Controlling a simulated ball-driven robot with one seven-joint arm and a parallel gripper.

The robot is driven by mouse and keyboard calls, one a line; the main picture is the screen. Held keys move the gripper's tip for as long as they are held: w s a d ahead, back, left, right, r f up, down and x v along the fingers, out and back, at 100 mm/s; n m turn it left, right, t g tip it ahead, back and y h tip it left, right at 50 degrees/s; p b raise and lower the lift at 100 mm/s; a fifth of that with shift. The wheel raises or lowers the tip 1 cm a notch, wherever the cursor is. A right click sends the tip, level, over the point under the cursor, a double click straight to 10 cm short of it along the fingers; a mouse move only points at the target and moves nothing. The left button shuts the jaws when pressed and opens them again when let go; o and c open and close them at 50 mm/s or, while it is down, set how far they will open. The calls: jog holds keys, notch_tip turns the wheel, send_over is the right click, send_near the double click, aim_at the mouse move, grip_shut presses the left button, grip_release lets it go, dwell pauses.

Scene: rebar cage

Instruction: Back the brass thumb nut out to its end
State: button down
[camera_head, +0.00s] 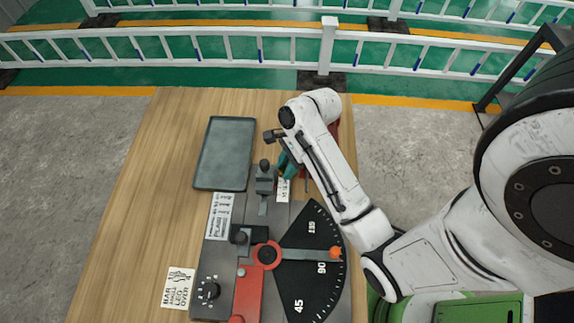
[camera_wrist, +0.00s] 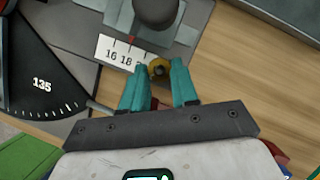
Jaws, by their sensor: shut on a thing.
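The brass thumb nut (camera_wrist: 159,69) shows in the wrist view beside the white scale plate (camera_wrist: 112,53), below the sliding block (camera_wrist: 120,15) with its dark round knob (camera_wrist: 155,10). The teal fingers of my gripper (camera_wrist: 159,80) are shut on the nut, one on each side. The scale reads 16, 18 and a partly hidden number, with a red mark above it. In the head view my gripper (camera_head: 286,165) is at the right side of the block (camera_head: 264,185) on the bender; the nut is hidden there.
The bender's dark angle dial (camera_head: 308,265) has an orange-tipped lever and a red arm (camera_head: 247,295). A grey tray (camera_head: 202,178) lies at the back left. A printed card (camera_head: 178,287) lies front left. A red thing (camera_head: 333,128) is partly behind my arm. The table's left side is clear.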

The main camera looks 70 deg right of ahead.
jog(key=shift+d+n+g, duration=0.1)
jog(key=shift+n+g, duration=0.2)
jog(key=shift+n, duration=0.7)
jog(key=c, duration=0.9)
grip_release()
jog(key=shift+o, duration=0.2)
jog(key=shift+w, duration=0.15)
